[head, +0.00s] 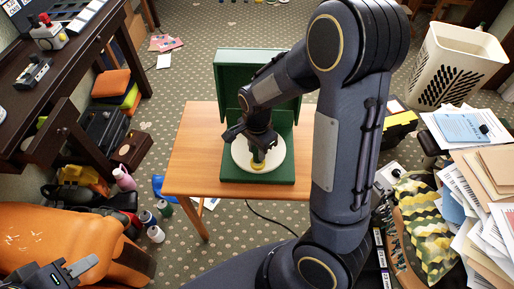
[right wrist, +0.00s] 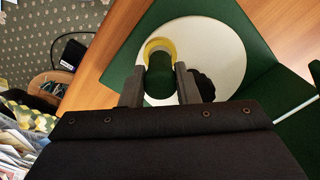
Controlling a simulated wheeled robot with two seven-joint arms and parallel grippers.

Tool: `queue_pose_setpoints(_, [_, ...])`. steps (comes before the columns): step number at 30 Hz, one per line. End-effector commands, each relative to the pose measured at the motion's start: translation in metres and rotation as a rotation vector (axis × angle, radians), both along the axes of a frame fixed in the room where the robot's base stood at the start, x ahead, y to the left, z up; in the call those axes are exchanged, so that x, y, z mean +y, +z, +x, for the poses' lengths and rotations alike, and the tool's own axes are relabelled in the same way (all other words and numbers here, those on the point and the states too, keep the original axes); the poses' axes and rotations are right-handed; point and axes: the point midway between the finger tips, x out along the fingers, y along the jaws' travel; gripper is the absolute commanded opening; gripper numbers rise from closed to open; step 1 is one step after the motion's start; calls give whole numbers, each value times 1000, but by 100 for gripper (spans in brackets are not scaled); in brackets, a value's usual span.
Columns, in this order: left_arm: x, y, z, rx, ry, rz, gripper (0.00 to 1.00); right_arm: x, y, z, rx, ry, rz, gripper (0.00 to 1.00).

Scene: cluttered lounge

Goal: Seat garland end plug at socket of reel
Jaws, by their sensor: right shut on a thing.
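A white round disc (head: 273,162), which I take for the reel, lies on the green base of an open case (head: 262,178) on the wooden table. A yellow ring (head: 257,166) sits on it, and also shows in the right wrist view (right wrist: 160,45). My right gripper (head: 259,147) is shut on a green cylinder (right wrist: 159,82), apparently the plug. The cylinder's end is at the yellow ring; I cannot tell whether it is inside or just above. A dark knobby thing (right wrist: 203,87) is beside the right finger. My left gripper (head: 72,272) is far from the table; its jaw opening is unclear.
The case's green lid (head: 228,75) stands up behind the disc. The wooden table (head: 195,150) is bare at its left. An orange chair (head: 50,240) is at the lower left, a dark desk (head: 70,60) at the left. Papers (head: 490,235) and a white basket (head: 455,65) are at the right.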

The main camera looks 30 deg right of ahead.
Motion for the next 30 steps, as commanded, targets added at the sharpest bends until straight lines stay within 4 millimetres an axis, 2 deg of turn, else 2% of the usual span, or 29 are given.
queue_pose_setpoints(30, [0,-16,0,0,0,0,36,0,-21,0,1,0,0,7])
